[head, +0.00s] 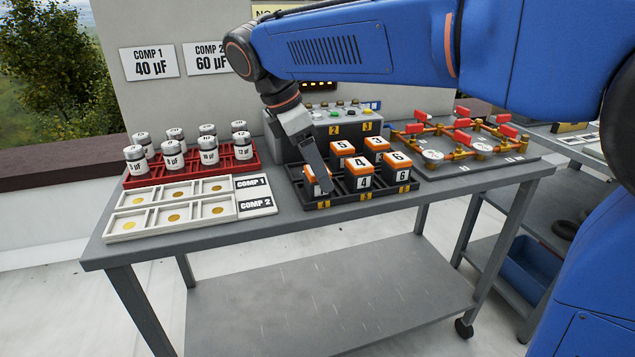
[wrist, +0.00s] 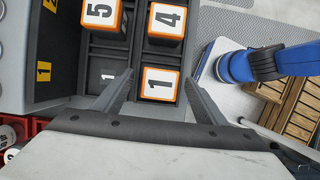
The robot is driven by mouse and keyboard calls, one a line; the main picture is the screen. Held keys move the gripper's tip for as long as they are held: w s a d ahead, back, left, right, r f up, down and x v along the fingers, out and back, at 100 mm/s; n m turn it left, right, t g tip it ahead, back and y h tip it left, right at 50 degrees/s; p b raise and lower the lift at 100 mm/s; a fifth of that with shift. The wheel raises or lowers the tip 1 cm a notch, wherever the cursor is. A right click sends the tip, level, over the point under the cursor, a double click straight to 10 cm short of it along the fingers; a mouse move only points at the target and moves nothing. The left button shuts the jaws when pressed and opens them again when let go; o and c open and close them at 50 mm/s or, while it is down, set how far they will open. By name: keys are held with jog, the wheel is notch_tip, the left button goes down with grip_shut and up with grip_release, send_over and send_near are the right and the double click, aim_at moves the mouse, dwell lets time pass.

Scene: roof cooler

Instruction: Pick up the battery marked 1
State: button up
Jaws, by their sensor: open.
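The battery marked 1 (wrist: 160,85) stands in a slot of the black battery rack, with an orange-edged white top. In the wrist view it lies between the two open fingers of my gripper (wrist: 160,95), with a gap on each side. In the head view the same battery (head: 316,181) is at the front left of the rack (head: 345,200), partly hidden by my gripper (head: 318,170). My gripper is open and points down over it. How deep the fingers reach beside it is hard to tell.
White trays (head: 150,222) and a red capacitor rack (head: 205,170) are left; brass piping (head: 455,140) is right.

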jog(key=shift+d+f, duration=0.15)
jog(key=shift+f, duration=0.2)
jog(key=c, duration=1.4)
jog(key=shift+r, duration=0.1)
